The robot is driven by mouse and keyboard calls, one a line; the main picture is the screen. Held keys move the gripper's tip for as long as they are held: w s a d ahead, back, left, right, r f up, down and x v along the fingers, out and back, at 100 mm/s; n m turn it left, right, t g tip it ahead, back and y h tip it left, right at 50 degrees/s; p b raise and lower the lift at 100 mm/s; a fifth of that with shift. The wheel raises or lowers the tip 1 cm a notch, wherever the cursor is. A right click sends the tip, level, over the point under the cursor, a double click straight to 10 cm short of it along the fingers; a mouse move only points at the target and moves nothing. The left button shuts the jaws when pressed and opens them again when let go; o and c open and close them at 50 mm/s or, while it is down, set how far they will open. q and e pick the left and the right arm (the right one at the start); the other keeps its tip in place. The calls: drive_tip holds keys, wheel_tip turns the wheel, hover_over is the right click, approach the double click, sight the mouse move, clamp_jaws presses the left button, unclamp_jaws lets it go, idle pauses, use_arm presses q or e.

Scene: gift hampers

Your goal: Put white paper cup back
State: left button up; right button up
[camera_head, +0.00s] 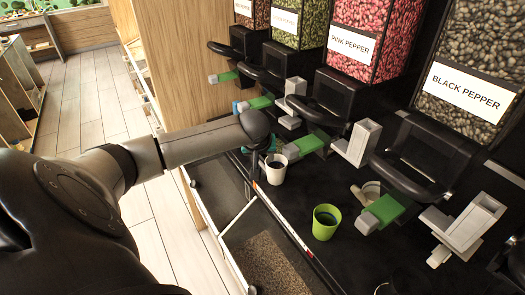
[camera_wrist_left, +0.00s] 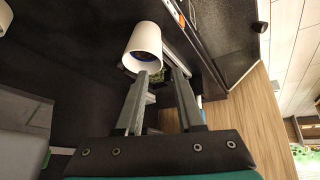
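The white paper cup (camera_head: 276,168) stands upright on the black counter in the head view, with dark contents or shadow inside. My left arm reaches in from the left and ends just above and behind the cup. In the left wrist view the cup (camera_wrist_left: 146,38) is beyond my left gripper (camera_wrist_left: 162,73), its open mouth facing the camera. The two fingers are apart with a gap between them. The left finger's tip overlaps the cup's rim in the picture; I cannot tell whether it touches. My right gripper is not in view.
A green cup (camera_head: 325,222) stands on the counter to the right. Pepper dispensers with black handles (camera_head: 420,160) and green or grey levers line the back. A tray with brown grains (camera_head: 275,268) is at the front edge. A wooden panel (camera_head: 175,75) stands behind the arm.

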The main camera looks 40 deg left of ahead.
use_arm(q)
drive_tip(key=shift+v, duration=1.05)
